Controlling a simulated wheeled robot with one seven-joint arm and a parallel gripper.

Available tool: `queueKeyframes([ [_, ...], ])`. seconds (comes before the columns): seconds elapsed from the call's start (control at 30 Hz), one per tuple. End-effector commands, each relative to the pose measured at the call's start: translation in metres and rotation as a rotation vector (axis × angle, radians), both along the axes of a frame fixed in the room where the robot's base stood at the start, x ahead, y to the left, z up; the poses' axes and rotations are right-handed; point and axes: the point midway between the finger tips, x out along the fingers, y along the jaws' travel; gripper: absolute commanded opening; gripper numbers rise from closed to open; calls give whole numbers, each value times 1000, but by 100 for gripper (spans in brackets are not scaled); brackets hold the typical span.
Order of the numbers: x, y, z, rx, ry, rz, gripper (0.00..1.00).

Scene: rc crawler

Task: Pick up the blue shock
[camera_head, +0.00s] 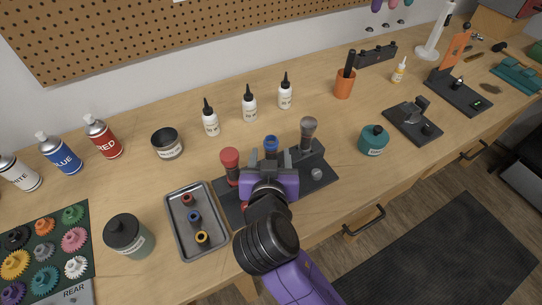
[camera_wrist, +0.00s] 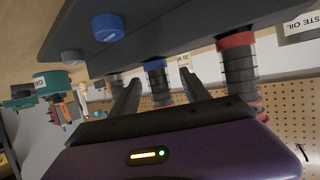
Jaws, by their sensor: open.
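The blue shock (camera_head: 271,143) stands upright in the dark shock stand (camera_head: 318,185), between a red shock (camera_head: 230,160) and a grey shock (camera_head: 308,130). My gripper (camera_head: 270,158) is open, its purple body in front of the blue shock and hiding its lower part in the head view. In the wrist view, the blue shock (camera_wrist: 156,86) appears between the two fingers of my gripper (camera_wrist: 160,78), with the red shock (camera_wrist: 238,68) beyond the right finger. I cannot tell whether either finger touches the blue shock.
A grey tray (camera_head: 177,228) with small coloured rings lies left of the stand. A dark jar (camera_head: 128,237) is farther left, and a teal jar (camera_head: 373,140) is to the right. White bottles (camera_head: 249,103) stand behind. The wooden bench has clear room behind the stand.

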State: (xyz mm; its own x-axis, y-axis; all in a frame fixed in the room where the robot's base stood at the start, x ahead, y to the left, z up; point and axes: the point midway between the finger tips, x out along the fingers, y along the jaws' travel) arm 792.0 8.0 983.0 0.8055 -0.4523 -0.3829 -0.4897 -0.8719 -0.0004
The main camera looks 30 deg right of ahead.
Motion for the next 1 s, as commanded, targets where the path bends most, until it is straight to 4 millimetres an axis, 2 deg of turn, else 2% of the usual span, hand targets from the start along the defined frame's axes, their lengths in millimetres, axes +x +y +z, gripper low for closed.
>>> queueKeyframes([
  [0.03,7,-7,1,-2,1,-5,55],
  [0.2,24,-15,-8,-2,0,-1,55],
  [0.5,29,-17,-12,0,0,1,55],
  [0.57,29,-17,-12,0,0,1,47],
  [0.8,29,-17,-12,0,0,1,0],
  [1.0,28,-17,-11,0,-1,2,0],
])
